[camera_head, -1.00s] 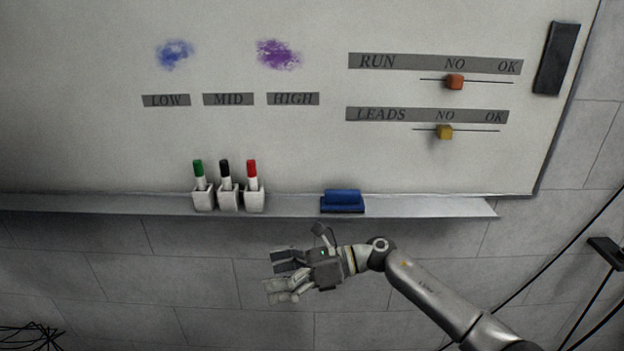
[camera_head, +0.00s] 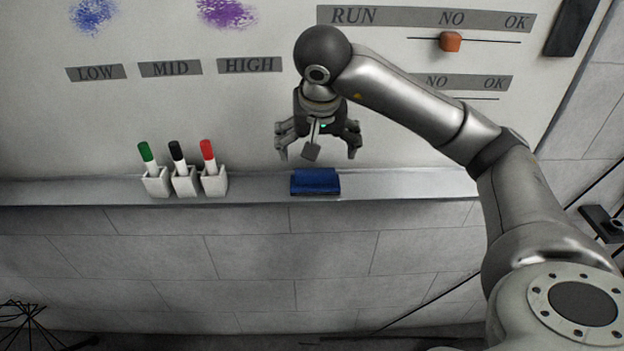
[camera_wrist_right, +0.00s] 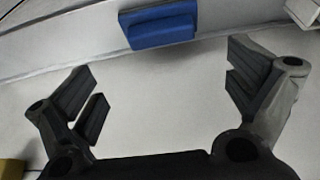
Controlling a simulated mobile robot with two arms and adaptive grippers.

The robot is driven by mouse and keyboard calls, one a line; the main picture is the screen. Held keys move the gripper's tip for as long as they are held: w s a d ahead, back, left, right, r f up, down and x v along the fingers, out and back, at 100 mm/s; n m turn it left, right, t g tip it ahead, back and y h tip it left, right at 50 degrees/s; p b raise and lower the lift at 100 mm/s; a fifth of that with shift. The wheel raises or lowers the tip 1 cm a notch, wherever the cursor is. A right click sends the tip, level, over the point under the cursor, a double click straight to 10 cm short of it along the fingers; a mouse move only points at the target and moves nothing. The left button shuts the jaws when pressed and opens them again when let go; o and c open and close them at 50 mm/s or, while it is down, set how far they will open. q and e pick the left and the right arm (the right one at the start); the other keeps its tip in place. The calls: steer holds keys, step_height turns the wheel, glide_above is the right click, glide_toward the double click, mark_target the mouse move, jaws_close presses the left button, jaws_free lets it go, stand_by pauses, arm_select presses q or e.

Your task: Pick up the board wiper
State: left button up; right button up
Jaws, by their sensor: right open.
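The board wiper (camera_head: 315,181) is blue with a dark base and lies on the whiteboard's grey ledge, right of the marker cups. In the right wrist view the wiper (camera_wrist_right: 160,25) shows at the top, beyond and between the two fingers. My right gripper (camera_head: 318,156) is open and empty, pointing down just above the wiper in the head view, with a gap between them. Its spread fingers also show in the right wrist view (camera_wrist_right: 167,90). My left gripper is in neither view.
The ledge (camera_head: 400,184) runs along the board's bottom. White cups hold a green marker (camera_head: 148,157), a black marker (camera_head: 178,156) and a red marker (camera_head: 208,156) left of the wiper. An orange slider (camera_head: 450,42) is on the board. The ledge right of the wiper is clear.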

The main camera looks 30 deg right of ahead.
mark_target(315, 171)
steer(key=x, duration=0.3)
steer(key=shift+w+d+p, duration=0.15)
steer(key=shift+p, duration=0.25)
steer(key=shift+f+p, duration=0.35)
steer(key=shift+f, duration=0.1)
steer(key=x, duration=0.1)
steer(key=p+x, duration=0.1)
steer(key=x, duration=0.2)
steer(key=shift+a+f+p, duration=0.15)
steer(key=shift+a+p, duration=0.1)
steer(key=shift+p, duration=0.1)
steer(key=shift+f, duration=0.2)
steer(key=c, duration=1)
steer(key=shift+r, duration=0.2)
